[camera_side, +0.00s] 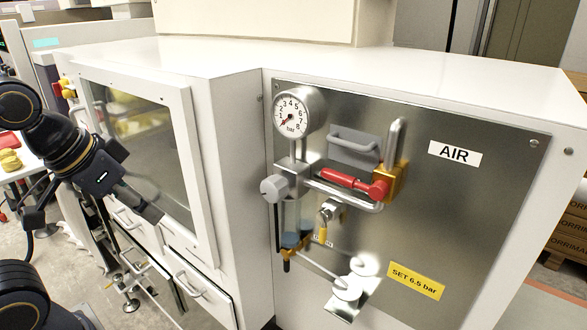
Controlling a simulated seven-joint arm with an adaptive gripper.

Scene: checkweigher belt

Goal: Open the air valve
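The air valve has a red lever handle (345,181) and a brass-coloured body (393,182) on a steel panel (470,225) labelled AIR. The handle points left from the body, sloping slightly, above a grey pipe. A round pressure gauge (291,113) stands up and left of it; its red needle points to the lower left, near the low end of the scale. My gripper (148,208) is at the left, in front of the cabinet window and well apart from the valve. It is seen edge-on, and its finger opening cannot be made out.
A grey bracket (353,147) sits just above the handle. Below are a small tap (328,212), a bowl with blue liquid (292,238) and a grey knob (273,189). The cabinet's window door (150,150) and drawers with handles (195,285) are near my arm.

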